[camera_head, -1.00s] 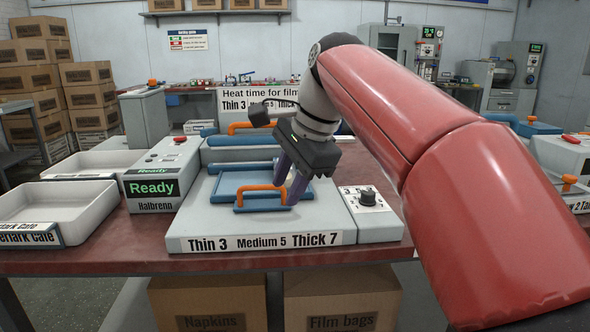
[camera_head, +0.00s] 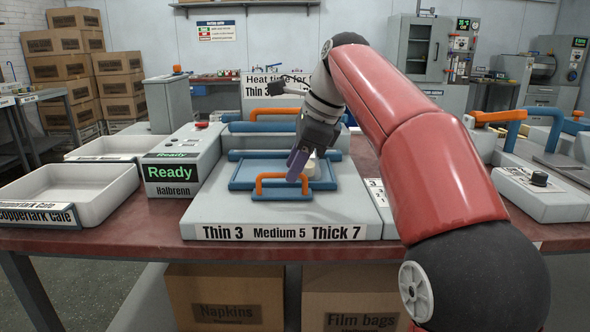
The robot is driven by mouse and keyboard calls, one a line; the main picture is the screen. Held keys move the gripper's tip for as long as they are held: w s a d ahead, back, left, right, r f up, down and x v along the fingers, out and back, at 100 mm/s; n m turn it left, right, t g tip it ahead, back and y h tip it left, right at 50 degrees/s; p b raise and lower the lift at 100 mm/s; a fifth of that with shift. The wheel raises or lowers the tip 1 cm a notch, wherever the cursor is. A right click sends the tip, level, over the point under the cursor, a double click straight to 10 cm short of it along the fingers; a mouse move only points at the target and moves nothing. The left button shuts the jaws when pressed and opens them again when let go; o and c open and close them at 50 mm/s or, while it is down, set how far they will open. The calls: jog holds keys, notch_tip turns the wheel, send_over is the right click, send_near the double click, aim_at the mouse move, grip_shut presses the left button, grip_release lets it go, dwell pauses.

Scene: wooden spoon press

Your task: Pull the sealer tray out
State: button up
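The sealer tray (camera_head: 243,180) is a flat blue tray in the light grey sealer (camera_head: 206,215). Its orange handle (camera_head: 270,178) stands at the front edge, on a blue bar. My gripper (camera_head: 297,166) points down with purple fingers at the right end of the handle. The fingers overlap in this view, so their gap and any contact with the handle are hidden. A small cream round thing (camera_head: 309,168) shows just beside the fingers, partly covered. The raised blue sealer lid with its orange handle (camera_head: 262,114) is behind the tray.
A box (camera_head: 183,160) reading "Ready" and "Halbrenn" stands left of the tray. White bins (camera_head: 130,195) lie farther left. A dial panel (camera_head: 376,190) is at the right, partly behind my arm. Another sealer (camera_head: 540,190) stands farther right. The table's front edge is close.

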jog(key=shift+a+f, duration=0.1)
jog(key=shift+f, duration=0.1)
jog(key=shift+c, duration=0.2)
grip_shut()
jog(key=s+b, duration=0.1)
jog(key=s, duration=0.6)
jog(key=shift+a, duration=0.1)
jog(key=shift+o, duration=0.2)
grip_release()
jog(key=shift+s, duration=0.15)
